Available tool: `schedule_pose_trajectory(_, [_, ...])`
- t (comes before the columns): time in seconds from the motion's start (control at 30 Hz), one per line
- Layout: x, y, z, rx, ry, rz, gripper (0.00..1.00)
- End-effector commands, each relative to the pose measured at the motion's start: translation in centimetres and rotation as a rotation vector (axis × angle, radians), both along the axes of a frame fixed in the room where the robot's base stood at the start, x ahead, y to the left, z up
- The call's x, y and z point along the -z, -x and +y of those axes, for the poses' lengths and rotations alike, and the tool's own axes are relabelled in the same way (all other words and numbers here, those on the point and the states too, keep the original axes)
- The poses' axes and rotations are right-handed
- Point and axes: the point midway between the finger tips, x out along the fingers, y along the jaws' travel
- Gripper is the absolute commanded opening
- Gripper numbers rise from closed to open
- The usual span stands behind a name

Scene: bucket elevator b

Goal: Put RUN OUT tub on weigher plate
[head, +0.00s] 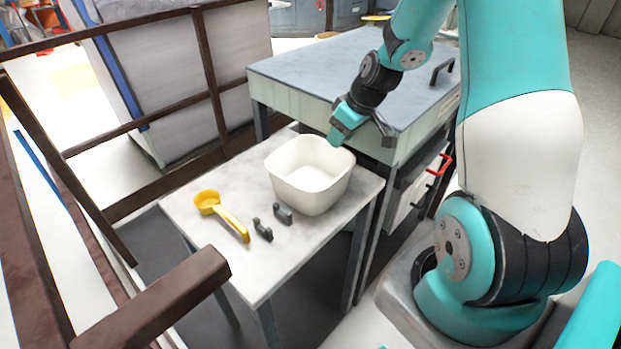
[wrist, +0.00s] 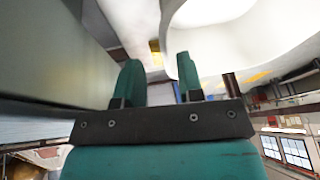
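A white, open, square tub with rounded corners (head: 312,197) stands upright on a small marble-topped table (head: 262,275); it looks empty and no label is readable. My gripper (head: 360,135) is at the tub's far right rim, in front of the grey-topped bench. In the wrist view, its two teal fingers (wrist: 158,78) are apart with a gap between them. The pale tub wall (wrist: 215,45) appears beside and partly behind the right finger. I cannot tell whether they touch. I cannot identify a weigher plate in either view.
A yellow scoop (head: 233,222) and two small dark grey blocks (head: 263,230) lie on the table, left of the tub. The grey-topped bench (head: 310,62) stands close behind, with a black handle (head: 442,71). Brown railings (head: 205,60) run along the left.

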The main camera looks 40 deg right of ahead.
Motion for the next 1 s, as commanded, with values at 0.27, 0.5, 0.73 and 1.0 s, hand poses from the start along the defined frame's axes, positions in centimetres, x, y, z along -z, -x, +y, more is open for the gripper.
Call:
schedule_pose_trajectory(0.27, [2.6,-1.1,1.4,-0.002,-0.003,0.005,0.35])
schedule_pose_trajectory(0.5, [4.8,-2.0,1.8,0.001,0.000,0.001,0.35])
schedule_pose_trajectory(0.73, [4.8,-2.0,1.8,0.001,0.000,0.000,0.30])
schedule_pose_trajectory(1.0, [4.8,-2.0,1.8,0.001,0.000,0.000,0.00])
